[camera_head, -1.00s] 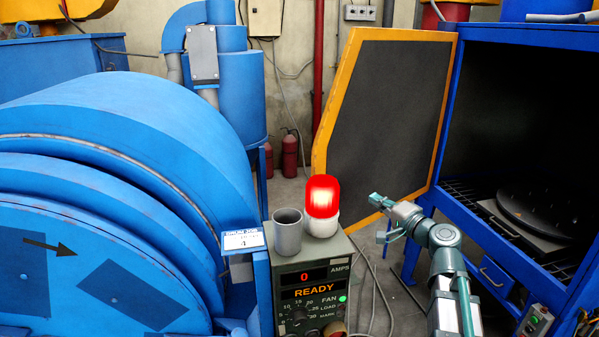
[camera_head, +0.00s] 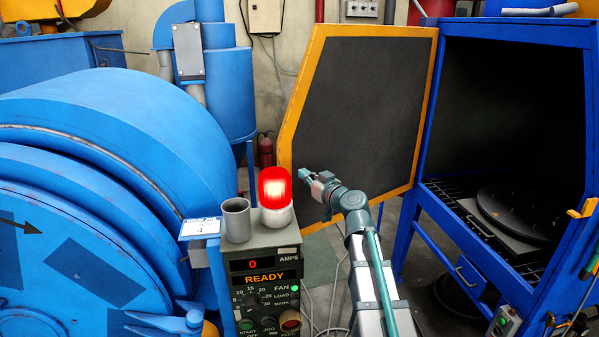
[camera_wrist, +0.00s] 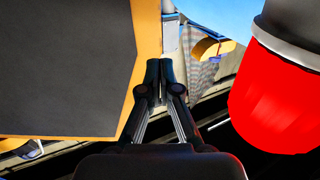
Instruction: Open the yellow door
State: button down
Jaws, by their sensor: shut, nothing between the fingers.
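The yellow door (camera_head: 428,110) has a yellow frame around a dark panel. It stands swung out to the left from the opening of the blue cabinet (camera_head: 432,130), whose dark inside shows. My gripper (camera_head: 303,174) is shut and empty, in front of the lower left part of the door in the head view. In the wrist view my gripper (camera_wrist: 160,66) has its fingertips together beside the door's yellow edge (camera_wrist: 147,45). I cannot tell whether they touch it. The dark panel (camera_wrist: 65,70) fills the left of that view.
A control box (camera_head: 265,262) with a lit red lamp (camera_head: 275,188) and grey cup (camera_head: 236,220) stands left of my arm. A large blue drum (camera_head: 100,130) fills the left. In the wrist view a red rounded body (camera_wrist: 275,95) is close on the right. A black turntable (camera_head: 525,210) sits inside the cabinet.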

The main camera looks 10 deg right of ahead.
jog(key=p, duration=0.4)
send_near(280, 158)
jog(key=x, duration=0.5)
jog(key=shift+w+r, duration=0.15)
jog(key=shift+w, duration=0.1)
jog(key=shift+p+x, duration=0.35)
jog(key=shift+x, duration=0.45)
jog(key=shift+a, duration=0.1)
